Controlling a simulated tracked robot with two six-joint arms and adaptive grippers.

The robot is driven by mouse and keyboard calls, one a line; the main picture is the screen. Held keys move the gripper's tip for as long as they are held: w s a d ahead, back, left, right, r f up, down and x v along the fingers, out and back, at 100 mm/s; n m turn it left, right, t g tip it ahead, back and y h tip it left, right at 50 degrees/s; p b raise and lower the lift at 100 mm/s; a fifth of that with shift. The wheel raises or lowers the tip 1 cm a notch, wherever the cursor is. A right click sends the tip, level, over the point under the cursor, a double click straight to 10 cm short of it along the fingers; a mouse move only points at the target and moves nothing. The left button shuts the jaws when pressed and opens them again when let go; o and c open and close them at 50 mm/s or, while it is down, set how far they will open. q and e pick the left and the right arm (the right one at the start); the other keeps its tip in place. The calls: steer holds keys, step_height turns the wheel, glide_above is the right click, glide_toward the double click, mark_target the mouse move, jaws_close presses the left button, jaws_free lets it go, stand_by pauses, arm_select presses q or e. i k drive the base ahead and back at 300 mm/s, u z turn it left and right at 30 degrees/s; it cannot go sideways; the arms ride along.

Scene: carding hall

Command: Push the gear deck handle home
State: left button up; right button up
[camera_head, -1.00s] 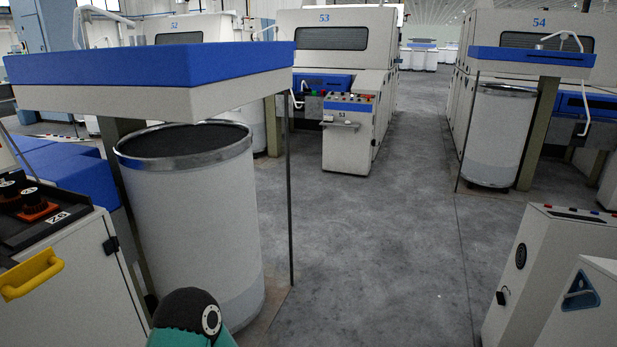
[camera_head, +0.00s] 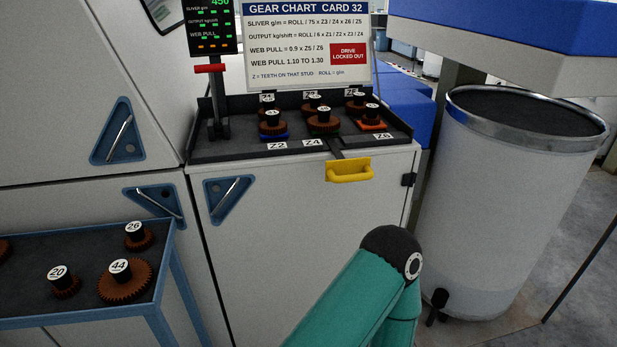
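The yellow gear deck handle (camera_head: 349,177) hangs at the top front edge of a white cabinet, at the end of a dark bar that runs back into the black gear deck (camera_head: 228,151). Several brown gears with numbered black hubs stand on the deck, with Z2, Z4 and Z6 labels along its front. The handle stands forward of the deck's edge; how far the deck is pulled out I cannot tell. One of my arms, teal with a dark joint cap, rises from the bottom, below and apart from the handle. Neither gripper shows in this view.
A gear chart sign (camera_head: 307,45) reading "DRIVE LOCKED OUT" stands behind the deck, beside a post with a red lever (camera_head: 209,68). A blue-framed table (camera_head: 80,322) with loose gears is at lower left. A large white can (camera_head: 500,215) stands right of the cabinet.

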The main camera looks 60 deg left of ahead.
mark_target(341, 171)
steer(key=u, duration=0.35)
steer(key=i, duration=0.2)
steer(key=u, duration=1.05)
steer(key=i, duration=0.85)
steer(key=z, duration=0.15)
steer(key=k, duration=0.9)
steer(key=u, duration=0.2)
steer(key=i, duration=0.9)
steer(key=z, duration=0.1)
